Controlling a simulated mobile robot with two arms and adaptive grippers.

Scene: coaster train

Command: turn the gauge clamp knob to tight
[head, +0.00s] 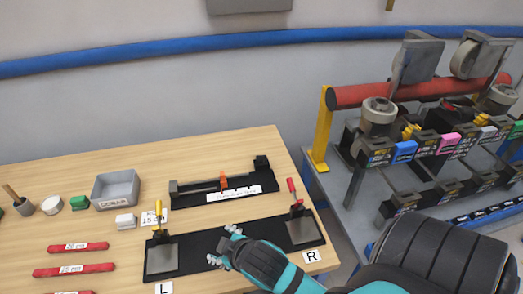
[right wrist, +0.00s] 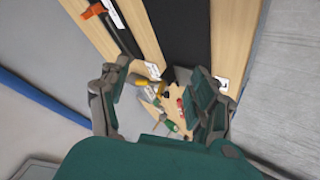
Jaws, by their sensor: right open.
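The gauge (head: 225,195) is a black bar with a white label, lying along the back of the wooden table in the head view. An orange part (head: 223,181), possibly its clamp knob, stands at the middle of the bar. It also shows at the top left of the right wrist view (right wrist: 95,11). Its turn position is too small to read. My right gripper (head: 222,245) is open and empty over the black base in front of the gauge, apart from the orange part. It shows open in the right wrist view too (right wrist: 160,70). My left gripper is out of view.
The black base (head: 205,237) carries a yellow-handled clamp (head: 159,236) left and a red-handled clamp (head: 294,197) right. A grey bin (head: 116,186), red bars (head: 73,270) and small blocks lie left. A rack with a red pipe (head: 370,94) stands right.

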